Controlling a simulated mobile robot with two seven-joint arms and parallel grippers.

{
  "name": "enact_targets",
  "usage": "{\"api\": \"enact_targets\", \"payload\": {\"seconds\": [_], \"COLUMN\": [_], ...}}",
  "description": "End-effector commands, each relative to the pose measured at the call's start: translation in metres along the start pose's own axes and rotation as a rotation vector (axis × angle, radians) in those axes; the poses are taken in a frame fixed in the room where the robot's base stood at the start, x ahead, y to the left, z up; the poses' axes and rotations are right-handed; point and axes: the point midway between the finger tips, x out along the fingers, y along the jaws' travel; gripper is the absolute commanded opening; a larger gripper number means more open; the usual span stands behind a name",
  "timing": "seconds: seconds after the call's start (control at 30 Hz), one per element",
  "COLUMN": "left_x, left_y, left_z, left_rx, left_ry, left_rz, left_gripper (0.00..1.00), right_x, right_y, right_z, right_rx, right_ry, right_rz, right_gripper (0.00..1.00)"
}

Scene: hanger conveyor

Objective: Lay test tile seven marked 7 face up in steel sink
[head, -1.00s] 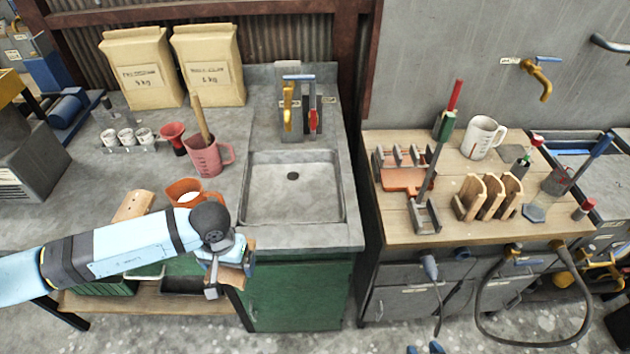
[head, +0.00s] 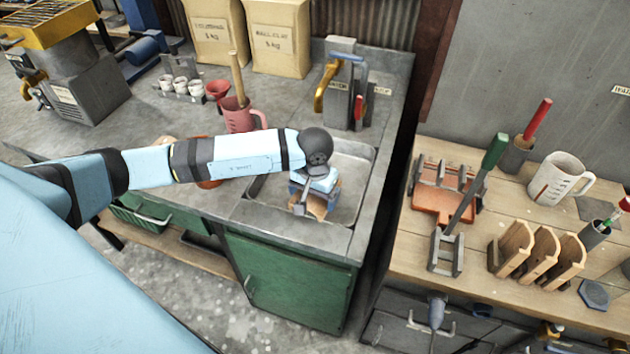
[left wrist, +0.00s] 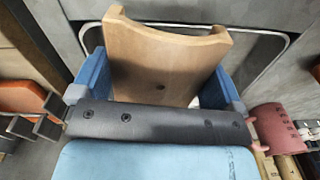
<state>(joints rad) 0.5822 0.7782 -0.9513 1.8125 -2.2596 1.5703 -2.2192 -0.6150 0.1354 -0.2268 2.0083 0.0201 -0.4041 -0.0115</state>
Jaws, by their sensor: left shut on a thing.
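My left gripper (head: 315,192) is over the steel sink (head: 352,166), at its front part. It is shut on a tan tile (head: 312,207), which also shows between the blue fingers in the left wrist view (left wrist: 160,62). The tile has a curved notch in its far edge and a small dark spot on the face toward the wrist camera. No 7 can be read on it. The sink (left wrist: 258,45) lies beyond the tile in the wrist view. Whether the tile touches the sink floor cannot be told. My right gripper is not in view.
A faucet block (head: 346,85) with yellow and red handles stands behind the sink. A pink jug (head: 240,117) stands left of it, near my forearm. To the right, across a gap, a wooden bench (head: 400,250) holds a rack, wooden holders (head: 540,252) and a white jug (head: 560,180).

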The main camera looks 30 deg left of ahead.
Motion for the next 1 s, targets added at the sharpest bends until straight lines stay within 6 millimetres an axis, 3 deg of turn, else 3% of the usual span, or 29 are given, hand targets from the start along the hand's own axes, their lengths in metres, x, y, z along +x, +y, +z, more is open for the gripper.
{"api": "enact_targets", "payload": {"seconds": [0.03, 0.1, 0.2, 0.33, 0.67, 1.0], "left_x": [0.022, 0.027, 0.03, 0.03, 0.033, 0.064], "left_y": [-0.011, -0.025, -0.042, -0.058, -0.065, -0.064], "left_z": [-0.016, -0.034, -0.054, -0.07, -0.076, -0.075], "left_rx": [-0.027, -0.058, -0.093, -0.122, -0.133, -0.133], "left_ry": [0.001, 0.0, -0.005, -0.011, -0.016, -0.017], "left_rz": [-0.001, 0.001, 0.008, 0.018, 0.024, 0.024], "left_gripper": [0.64, 0.64, 0.64, 0.64, 0.64, 0.64], "right_x": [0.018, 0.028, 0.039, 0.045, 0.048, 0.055], "right_y": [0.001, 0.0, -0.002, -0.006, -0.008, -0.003], "right_z": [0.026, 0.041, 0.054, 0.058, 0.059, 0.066], "right_rx": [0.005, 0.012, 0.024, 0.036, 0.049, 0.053], "right_ry": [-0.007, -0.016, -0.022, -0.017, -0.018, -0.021], "right_rz": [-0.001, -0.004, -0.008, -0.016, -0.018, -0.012], "right_gripper": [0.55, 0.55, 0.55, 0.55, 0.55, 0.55]}}
